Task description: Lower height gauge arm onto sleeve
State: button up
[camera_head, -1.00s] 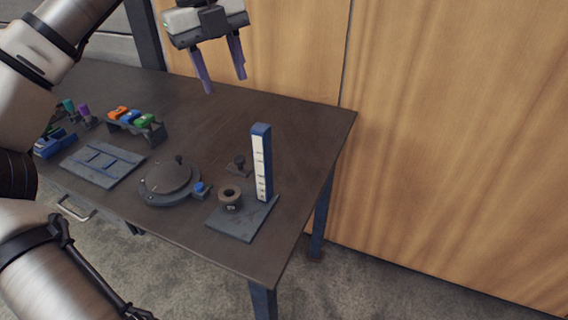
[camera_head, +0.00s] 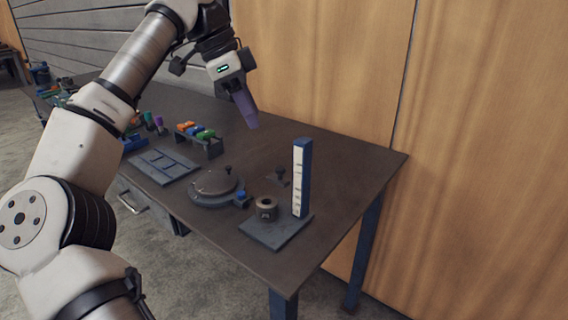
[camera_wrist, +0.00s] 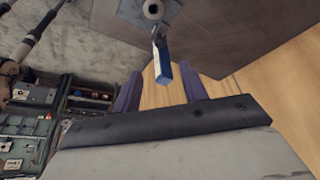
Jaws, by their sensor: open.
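The height gauge (camera_head: 301,178) stands upright on a flat base plate (camera_head: 262,236) near the table's right end. It is a blue column with a white scale. The sleeve (camera_head: 265,212), a short dark ring-shaped piece with a hole on top, sits on the plate left of the column. I cannot make out a distinct gauge arm. My gripper (camera_head: 249,117) is in the air, up and left of the column, with purple fingers. In the wrist view my gripper (camera_wrist: 158,86) is open and empty; the column (camera_wrist: 163,66) and sleeve (camera_wrist: 152,9) show beyond the fingers.
A round dark turntable (camera_head: 213,187) lies left of the gauge, and a small knobbed piece (camera_head: 278,179) stands behind the sleeve. A rack of coloured pieces (camera_head: 200,138) and a flat panel (camera_head: 161,166) are farther left. A wooden wall (camera_head: 480,170) rises behind the table.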

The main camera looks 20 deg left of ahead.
aim_at(279, 167)
jog(key=x, duration=1.2)
jog(key=shift+b, duration=0.4)
grip_shut()
